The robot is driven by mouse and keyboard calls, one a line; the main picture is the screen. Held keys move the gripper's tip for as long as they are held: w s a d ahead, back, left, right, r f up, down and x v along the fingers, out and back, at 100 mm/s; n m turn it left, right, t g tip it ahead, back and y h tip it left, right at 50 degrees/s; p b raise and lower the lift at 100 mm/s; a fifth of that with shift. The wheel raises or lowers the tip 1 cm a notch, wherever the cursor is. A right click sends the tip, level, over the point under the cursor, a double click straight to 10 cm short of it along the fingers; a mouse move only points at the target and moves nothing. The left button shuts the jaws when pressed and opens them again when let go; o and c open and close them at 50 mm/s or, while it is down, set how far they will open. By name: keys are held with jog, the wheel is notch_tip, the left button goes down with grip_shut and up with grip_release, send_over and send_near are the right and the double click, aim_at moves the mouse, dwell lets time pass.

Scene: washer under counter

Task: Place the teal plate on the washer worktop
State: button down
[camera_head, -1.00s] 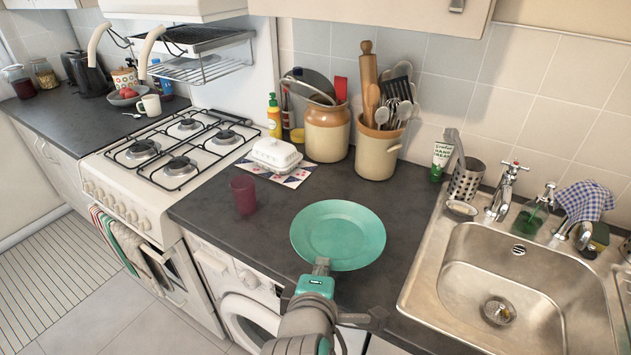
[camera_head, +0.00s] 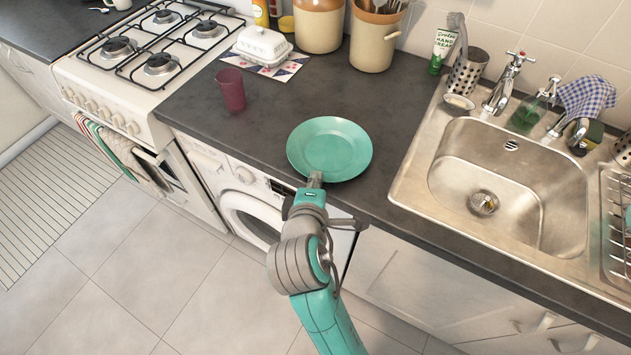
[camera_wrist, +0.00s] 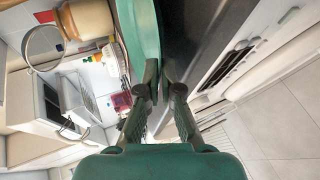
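The teal plate (camera_head: 329,150) is level, face up, over the front part of the dark worktop (camera_head: 262,130), above the washer (camera_head: 250,205). My gripper (camera_head: 316,181) comes from the front and is shut on the plate's near rim. In the wrist view, the fingers (camera_wrist: 161,78) are close together on the edge of the plate (camera_wrist: 146,35), with the dark worktop (camera_wrist: 190,35) just beside its underside. I cannot tell whether the plate touches the worktop or is slightly above it.
A dark red cup (camera_head: 231,90) stands left of the plate. A white butter dish (camera_head: 262,45) and crocks (camera_head: 376,38) stand behind. The sink (camera_head: 500,190) is to the right, the gas hob (camera_head: 160,45) to the left. Worktop around the plate is clear.

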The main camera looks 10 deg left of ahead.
jog(key=shift+f, duration=0.45)
jog(key=c, duration=1.6)
grip_release()
jog(key=shift+s, duration=0.1)
jog(key=v, duration=1.2)
